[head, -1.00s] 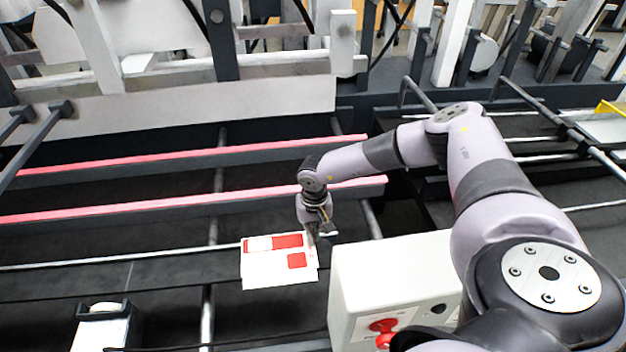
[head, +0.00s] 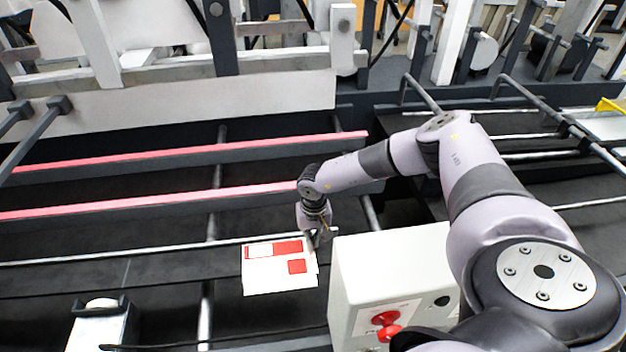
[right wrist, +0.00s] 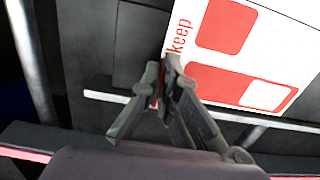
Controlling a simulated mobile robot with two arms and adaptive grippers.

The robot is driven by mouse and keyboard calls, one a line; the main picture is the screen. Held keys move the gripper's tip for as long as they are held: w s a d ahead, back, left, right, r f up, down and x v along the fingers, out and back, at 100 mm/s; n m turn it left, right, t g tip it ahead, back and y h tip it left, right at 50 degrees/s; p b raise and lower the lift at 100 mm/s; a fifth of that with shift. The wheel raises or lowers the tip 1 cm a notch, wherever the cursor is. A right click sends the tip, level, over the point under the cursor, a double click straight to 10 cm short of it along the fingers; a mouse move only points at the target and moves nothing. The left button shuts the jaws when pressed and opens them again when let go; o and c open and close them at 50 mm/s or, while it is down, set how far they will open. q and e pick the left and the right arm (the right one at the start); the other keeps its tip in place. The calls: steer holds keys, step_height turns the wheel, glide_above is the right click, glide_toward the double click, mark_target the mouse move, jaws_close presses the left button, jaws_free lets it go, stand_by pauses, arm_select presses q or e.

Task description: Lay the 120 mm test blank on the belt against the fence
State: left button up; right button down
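The test blank (head: 262,277) is a flat white card with red patches. It is over the dark belt (head: 150,275), with its far edge close below a thin silver bar (head: 110,253) that looks like the fence. I cannot tell whether it touches the bar or rests on the belt. My right gripper (head: 317,238) is at the blank's right edge. In the right wrist view the fingers (right wrist: 165,78) close together on the edge of the blank (right wrist: 285,45), beside the red word "keep". My left gripper is not in view.
A white control box (head: 385,270) with red knobs stands close right of the blank. Two red-topped rails (head: 150,202) run beyond the silver bar. A white-topped block (head: 100,320) is at the near left. The belt left of the blank is clear.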

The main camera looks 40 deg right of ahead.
steer(key=shift+w+d+b, duration=0.2)
steer(key=shift+w+b, duration=0.05)
steer(key=shift+b, duration=0.05)
steer(key=c, duration=2.3)
jaws_free()
steer(key=o, duration=0.6)
step_height(320, 180, up, 12)
steer(key=shift+d+f, duration=0.1)
